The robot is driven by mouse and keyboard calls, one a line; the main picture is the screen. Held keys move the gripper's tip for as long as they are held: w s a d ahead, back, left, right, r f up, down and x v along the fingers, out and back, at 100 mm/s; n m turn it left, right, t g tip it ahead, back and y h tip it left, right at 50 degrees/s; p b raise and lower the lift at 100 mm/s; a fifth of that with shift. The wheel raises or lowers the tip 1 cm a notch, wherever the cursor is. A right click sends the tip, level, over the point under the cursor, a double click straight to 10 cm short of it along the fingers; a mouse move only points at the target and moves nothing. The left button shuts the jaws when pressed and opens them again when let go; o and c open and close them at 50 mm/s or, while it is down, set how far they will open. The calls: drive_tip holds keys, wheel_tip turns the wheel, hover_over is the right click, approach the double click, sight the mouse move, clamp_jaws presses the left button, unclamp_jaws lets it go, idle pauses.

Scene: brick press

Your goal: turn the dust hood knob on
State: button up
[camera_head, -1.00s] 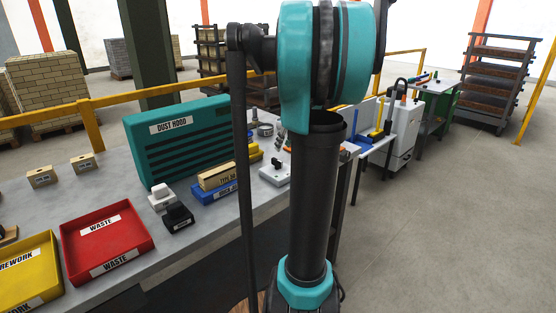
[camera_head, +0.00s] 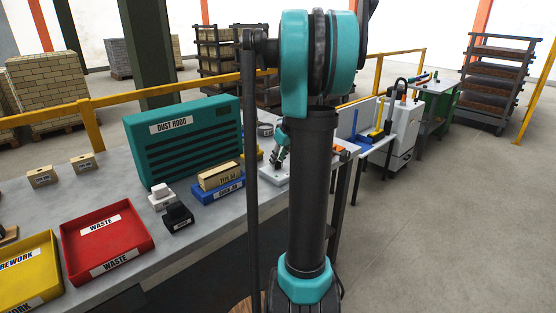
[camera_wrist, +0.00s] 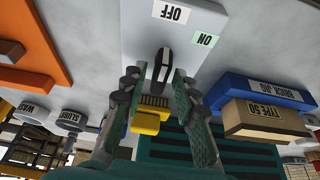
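The dust hood knob (camera_wrist: 161,66) is a black elongated handle on a white plate (camera_wrist: 200,18) with an OFF label and a green ON label. In the wrist view its far end points roughly toward OFF. My gripper (camera_wrist: 160,72) is open, with one finger on each side of the knob and a visible gap to it on both sides. Whether the fingertips reach down past its top I cannot tell. In the head view my gripper (camera_head: 282,150) is over the plate (camera_head: 269,173), and the knob is hidden there. The teal dust hood (camera_head: 190,140) stands behind on the bench.
A blue brick jig (camera_head: 222,188) with a tan brick (camera_head: 220,175) lies beside the plate. An orange tray (camera_wrist: 40,50) is on the plate's other side in the wrist view. Red (camera_head: 150,245) and yellow (camera_head: 60,285) trays stand at the bench's front left.

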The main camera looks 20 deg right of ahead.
clamp_jaws()
drive_tip(key=shift+m, duration=0.3)
drive_tip(key=m+h, duration=0.1)
drive_tip(key=m, duration=0.1)
drive_tip(key=m+h, duration=0.1)
drive_tip(key=m, duration=0.2)
drive_tip(key=shift+a+m, duration=0.2)
drive_tip(key=shift+m, duration=0.1)
drive_tip(key=m+h, duration=0.1)
drive_tip(key=m, duration=0.1)
drive_tip(key=m+h, duration=0.1)
drive_tip(key=m, duration=0.2)
drive_tip(key=shift+a+m+g, duration=0.1)
drive_tip(key=shift+m+g, duration=0.2)
drive_tip(key=shift+g, duration=0.1)
drive_tip(key=shift+h, duration=0.3)
drive_tip(key=shift+o, duration=1.4)
unclamp_jaws()
drive_tip(key=shift+r, duration=0.1)
